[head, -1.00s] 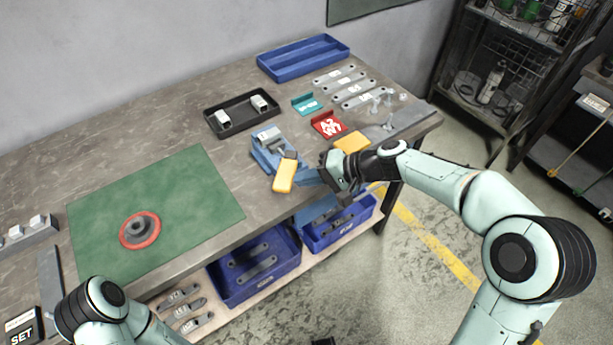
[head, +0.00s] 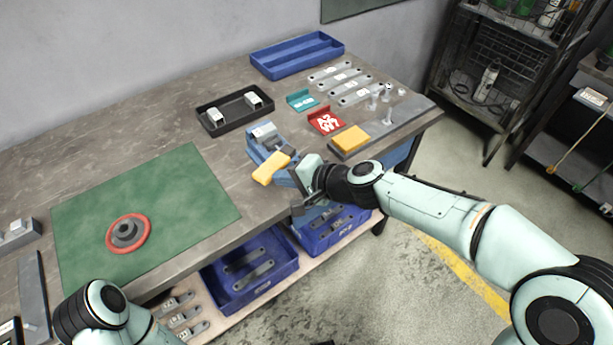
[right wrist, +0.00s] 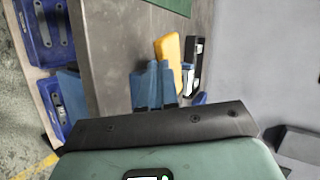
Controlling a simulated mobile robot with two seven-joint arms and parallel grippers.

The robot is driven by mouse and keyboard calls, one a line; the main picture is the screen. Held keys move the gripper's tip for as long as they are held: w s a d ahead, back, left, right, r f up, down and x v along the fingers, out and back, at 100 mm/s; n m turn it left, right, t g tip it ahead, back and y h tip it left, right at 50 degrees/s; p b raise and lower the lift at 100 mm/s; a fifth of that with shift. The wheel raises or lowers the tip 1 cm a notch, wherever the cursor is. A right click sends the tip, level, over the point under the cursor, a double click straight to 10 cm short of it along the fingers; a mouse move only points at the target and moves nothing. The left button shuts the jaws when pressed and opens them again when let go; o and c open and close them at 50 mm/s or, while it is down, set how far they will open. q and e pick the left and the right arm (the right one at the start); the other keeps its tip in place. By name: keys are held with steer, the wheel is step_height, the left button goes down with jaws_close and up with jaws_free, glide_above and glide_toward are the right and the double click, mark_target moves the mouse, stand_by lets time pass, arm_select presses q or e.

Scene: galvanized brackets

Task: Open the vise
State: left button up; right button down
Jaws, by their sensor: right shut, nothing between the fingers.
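The blue vise (head: 262,142) stands near the front edge of the bench, with a light grey piece at its top. Its yellow handle (head: 271,168) sits at the near side and slants down to the left. My right gripper (head: 290,179) is shut and empty, with its blue fingertips close to the handle's right side. In the right wrist view the closed fingers (right wrist: 153,86) point toward the yellow handle (right wrist: 167,50). I cannot tell whether they touch it. The vise's jaw gap is not clear. My left gripper is out of view.
A black tray (head: 212,129) with two light blocks stands behind the vise. A red bracket (head: 325,121) and a yellow block (head: 350,139) lie to the right. The green mat (head: 190,210) lies left. Blue bins (head: 243,292) stand on the shelf below.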

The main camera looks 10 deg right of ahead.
steer(key=shift+w+a, duration=0.3)
steer(key=shift+a, duration=0.35)
steer(key=shift+w+a, duration=0.25)
steer(key=shift+a, duration=0.35)
